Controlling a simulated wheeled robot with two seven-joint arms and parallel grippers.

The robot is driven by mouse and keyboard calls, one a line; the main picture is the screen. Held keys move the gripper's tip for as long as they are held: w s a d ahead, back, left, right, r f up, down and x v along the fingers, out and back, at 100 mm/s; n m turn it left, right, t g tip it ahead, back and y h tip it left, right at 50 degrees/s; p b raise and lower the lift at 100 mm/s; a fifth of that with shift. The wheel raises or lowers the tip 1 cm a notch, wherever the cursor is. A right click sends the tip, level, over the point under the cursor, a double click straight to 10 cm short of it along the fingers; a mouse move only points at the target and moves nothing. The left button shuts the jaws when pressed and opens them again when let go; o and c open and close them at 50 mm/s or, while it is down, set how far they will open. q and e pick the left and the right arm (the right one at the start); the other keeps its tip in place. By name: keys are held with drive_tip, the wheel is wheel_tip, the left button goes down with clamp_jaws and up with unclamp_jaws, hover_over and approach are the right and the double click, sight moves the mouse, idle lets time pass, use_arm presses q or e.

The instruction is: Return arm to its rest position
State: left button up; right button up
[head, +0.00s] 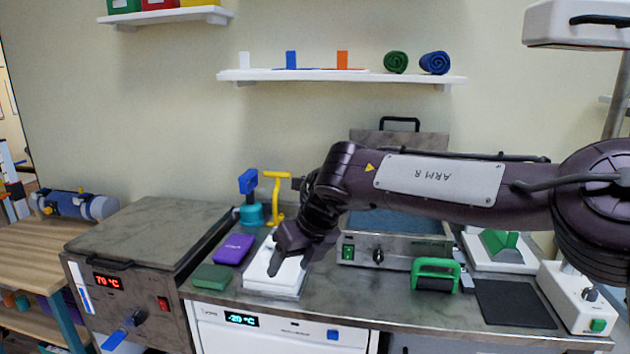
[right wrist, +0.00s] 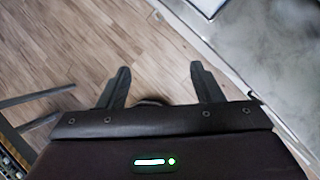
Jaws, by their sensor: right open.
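My right arm, dark purple and marked "ARM R", reaches in from the right across the head view. Its gripper (head: 276,262) points down and overlaps a white flat device on the counter in the picture. In the right wrist view the two dark fingers of this gripper (right wrist: 160,72) are spread apart with nothing between them. Wooden floor (right wrist: 110,45) shows beyond the fingers, so the gripper hangs in front of the counter rather than over it. My left gripper is in neither view.
The grey counter (head: 395,308) carries a purple pack (head: 233,248), a green block (head: 212,277), a green-handled roller (head: 435,273) and a black mat (head: 513,304). In the right wrist view the counter edge lies at upper right.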

drive_tip(key=s+a+f+m+y, duration=0.3)
drive_tip(key=a+f+m+y, duration=0.6)
drive_tip(key=a+f, duration=0.55)
drive_tip(key=d+f+m+t+h, duration=0.1)
drive_tip(key=d+f+m+t, duration=0.1)
drive_tip(key=d+f+m, duration=0.5)
drive_tip(key=s+d+f+m+t+h, duration=0.15)
drive_tip(key=f+m, duration=0.25)
drive_tip(key=f, duration=0.6)
drive_tip(key=d+f+m+t+h, duration=0.2)
drive_tip(key=d+f+m+t, duration=0.15)
drive_tip(key=f+m, duration=0.4)
drive_tip(key=s+d+f+m+g+h+p, duration=0.1)
drive_tip(key=s+d+f+m+g+h, duration=0.15)
drive_tip(key=s+d+f, duration=0.75)
drive_tip(key=s+d+f+m+g+h, duration=0.1)
drive_tip(key=s+d+f+m+h, duration=0.25)
drive_tip(key=s+d+f, duration=0.6)
drive_tip(key=s+d+f+m+g+h, duration=0.1)
drive_tip(key=s+d+f+m, duration=0.1)
drive_tip(key=s, duration=0.8)
drive_tip(key=s+d+f+m+g+h, duration=0.1)
drive_tip(key=s+d+f, duration=0.4)
drive_tip(key=s, duration=0.5)
drive_tip(key=s+d+f+m+g+h, duration=0.1)
drive_tip(key=s+d+f+m+g, duration=0.2)
drive_tip(key=s, duration=0.7)
wheel_tip(320, 180, down, 3)
drive_tip(key=shift+d+r+m, duration=0.2)
drive_tip(key=shift+m, duration=0.15)
